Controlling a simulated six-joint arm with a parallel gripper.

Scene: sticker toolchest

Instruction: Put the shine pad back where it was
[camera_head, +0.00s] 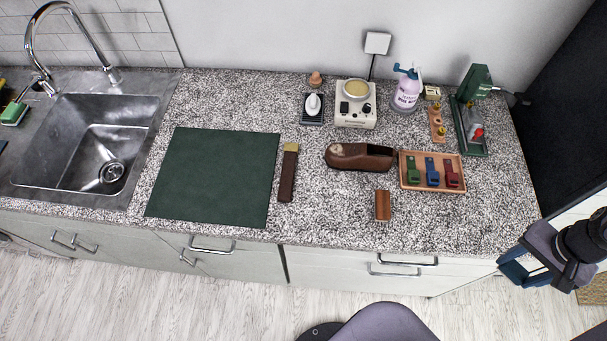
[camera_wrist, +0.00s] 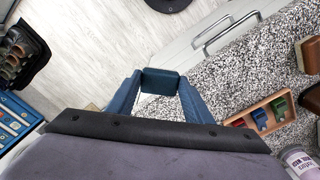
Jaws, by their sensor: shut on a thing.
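My gripper (camera_head: 522,262) is off the right front corner of the counter, out past its edge, at the right of the head view. In the wrist view my gripper (camera_wrist: 160,88) is shut on a dark teal block, which looks to be the shine pad (camera_wrist: 160,79). The pad sits crosswise between the two blue fingertips, with floor behind it. In the head view the pad is hard to tell from the blue fingers.
On the counter are a wooden tray (camera_head: 406,187) with green, blue and red pieces, a brown shoe (camera_head: 360,157), a brush (camera_head: 382,206) and a green mat (camera_head: 213,178).

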